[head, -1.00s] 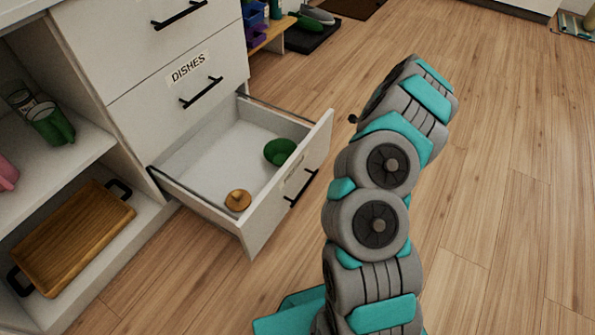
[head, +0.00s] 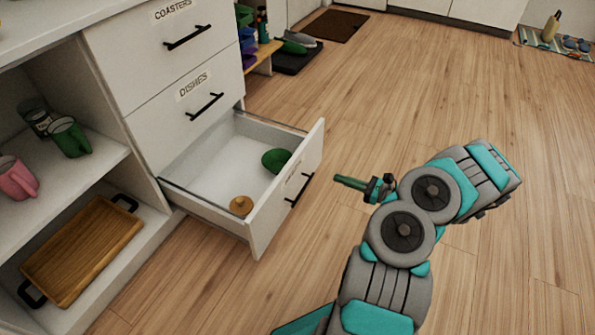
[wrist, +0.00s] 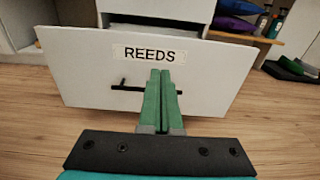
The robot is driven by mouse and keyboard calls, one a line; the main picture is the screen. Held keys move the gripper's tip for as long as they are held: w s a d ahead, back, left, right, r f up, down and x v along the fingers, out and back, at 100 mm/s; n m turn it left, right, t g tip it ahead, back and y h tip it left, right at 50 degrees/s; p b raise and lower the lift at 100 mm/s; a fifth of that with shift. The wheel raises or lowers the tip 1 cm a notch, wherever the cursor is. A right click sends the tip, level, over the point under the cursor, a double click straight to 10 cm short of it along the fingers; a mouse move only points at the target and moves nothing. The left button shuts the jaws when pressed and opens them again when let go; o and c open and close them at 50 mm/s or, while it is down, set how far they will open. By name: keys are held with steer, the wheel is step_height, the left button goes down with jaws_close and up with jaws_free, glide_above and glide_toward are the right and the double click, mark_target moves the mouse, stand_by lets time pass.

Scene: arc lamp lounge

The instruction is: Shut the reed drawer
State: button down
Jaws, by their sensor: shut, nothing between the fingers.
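The reed drawer (head: 285,195) is the bottom drawer of the white cabinet and stands pulled well out. In the wrist view its front (wrist: 80,65) faces me, with a "REEDS" label (wrist: 149,55) and a black bar handle (wrist: 125,86). Inside lie a green rounded item (head: 276,160) and a tan knobbed item (head: 241,205). My gripper (head: 340,180) is shut and empty, out in front of the drawer front, with a gap showing in the head view. In the wrist view its green fingers (wrist: 162,75) overlap the handle; whether they touch it cannot be told there.
Above are shut drawers labelled "DISHES" (head: 194,86) and "COASTERS" (head: 172,10). Open shelves at left hold mugs (head: 70,137) and a wooden tray (head: 85,248). The wooden floor (head: 470,95) at right is clear.

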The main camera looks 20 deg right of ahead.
steer(key=b, duration=0.1)
glide_toward(294, 162)
steer(key=shift+y, duration=0.3)
steer(key=x, duration=0.7)
steer(key=shift+w+d+f, duration=0.1)
steer(key=shift+d+f, duration=0.15)
steer(key=shift+f, duration=0.15)
